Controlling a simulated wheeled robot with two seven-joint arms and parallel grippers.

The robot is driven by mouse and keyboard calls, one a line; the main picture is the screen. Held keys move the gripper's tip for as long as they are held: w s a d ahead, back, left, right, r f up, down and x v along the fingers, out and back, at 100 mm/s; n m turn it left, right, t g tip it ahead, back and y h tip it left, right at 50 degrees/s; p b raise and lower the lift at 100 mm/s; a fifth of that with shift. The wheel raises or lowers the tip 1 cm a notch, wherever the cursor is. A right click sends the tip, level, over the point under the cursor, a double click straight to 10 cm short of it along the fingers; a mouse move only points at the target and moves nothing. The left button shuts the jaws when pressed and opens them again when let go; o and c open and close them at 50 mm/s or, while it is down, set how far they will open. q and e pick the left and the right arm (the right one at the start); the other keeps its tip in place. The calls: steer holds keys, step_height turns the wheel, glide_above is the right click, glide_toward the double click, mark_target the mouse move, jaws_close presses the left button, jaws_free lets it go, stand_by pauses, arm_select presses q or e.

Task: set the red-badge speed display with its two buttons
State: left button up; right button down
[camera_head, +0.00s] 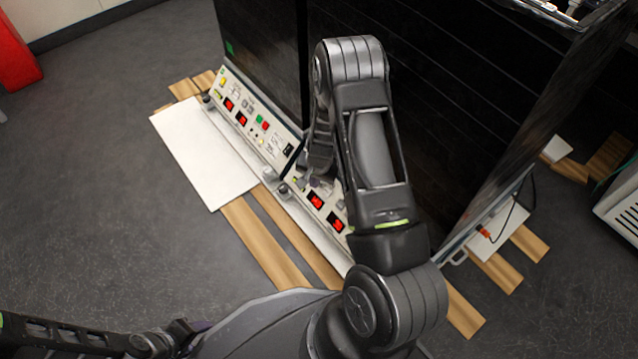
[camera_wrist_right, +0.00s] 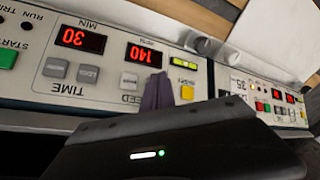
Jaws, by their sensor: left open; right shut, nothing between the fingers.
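The near control panel (camera_wrist_right: 45,100) fills the right wrist view, with its lettering upside down. Its speed display (camera_wrist_right: 144,54) glows red and appears to read 140. The time display (camera_wrist_right: 80,39) reads 30. One grey speed button (camera_wrist_right: 129,81) shows; the other is hidden behind my finger or out of sight. My right gripper (camera_wrist_right: 158,92) is shut and empty, its purple tip over the panel below the speed display; contact cannot be told. In the head view the gripper (camera_head: 318,182) is largely hidden by my arm. My left gripper (camera_head: 195,329) is open at the lower left.
A second panel (camera_head: 252,117) sits to the left on the neighbouring dark shaker cabinet (camera_head: 262,45). A white board (camera_head: 200,150) lies on wooden slats (camera_head: 262,245).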

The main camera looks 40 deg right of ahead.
steer(key=shift+d+f+b, duration=0.25)
steer(key=shift+d+b, duration=0.05)
stand_by(0.8)
steer(key=shift+r, duration=0.1)
steer(key=shift+a+r+p, duration=0.45)
steer(key=shift+a+p, duration=0.2)
steer(key=shift+r, duration=0.1)
steer(key=shift+a+r+p, duration=1.55)
steer(key=shift+a+p, duration=0.3)
steer(key=shift+p, duration=0.15)
stand_by(1.3)
